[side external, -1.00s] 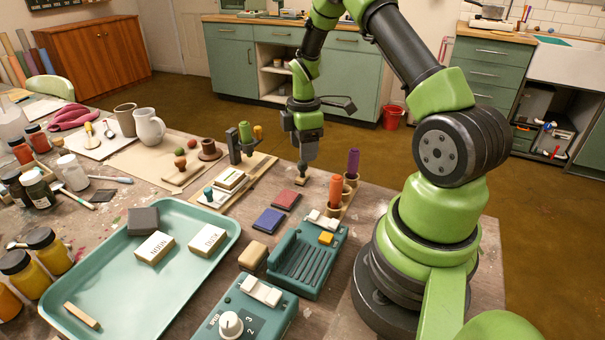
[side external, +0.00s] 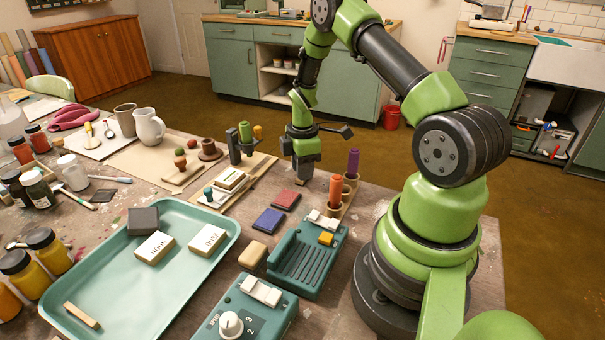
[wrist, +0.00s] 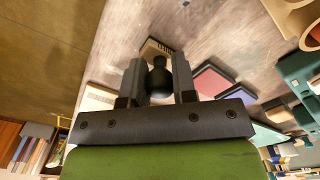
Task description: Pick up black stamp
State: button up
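The black stamp (wrist: 158,80) shows in the wrist view as a dark rounded handle with a wooden base (wrist: 155,48) beyond it. My gripper (wrist: 158,72) has one finger on each side of the handle. The fingers stand apart, with narrow gaps beside the upper handle; I cannot tell whether they touch its wide part. In the side external view my gripper (side external: 304,178) points straight down close to the table, behind the red and blue pads, and hides the stamp.
A red pad (side external: 286,200) and a blue pad (side external: 269,221) lie in front of my gripper. A holder with orange (side external: 335,190) and purple (side external: 353,163) tools stands to the right. A wooden rack with a green-handled stamp (side external: 246,133) is to the left.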

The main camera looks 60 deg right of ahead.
notch_tip(320, 180, up, 10)
jog(key=shift+r, duration=0.1)
jog(key=o, duration=0.3)
jog(key=shift+c, duration=1.1)
jog(key=shift+o, duration=0.6)
jog(key=a+n, duration=0.1)
jog(key=a, duration=0.1)
jog(key=a+n, duration=0.1)
jog(key=a, duration=0.1)
jog(key=w+a+f+n, duration=0.1)
jog(key=a+n, duration=0.1)
jog(key=a, duration=0.1)
jog(key=shift+a+f, duration=0.1)
jog(key=shift+c, duration=0.3)
jog(key=s+a+f+n, duration=0.1)
jog(key=a+n, duration=0.4)
jog(key=a, duration=0.3)
jog(key=shift+f, duration=3)
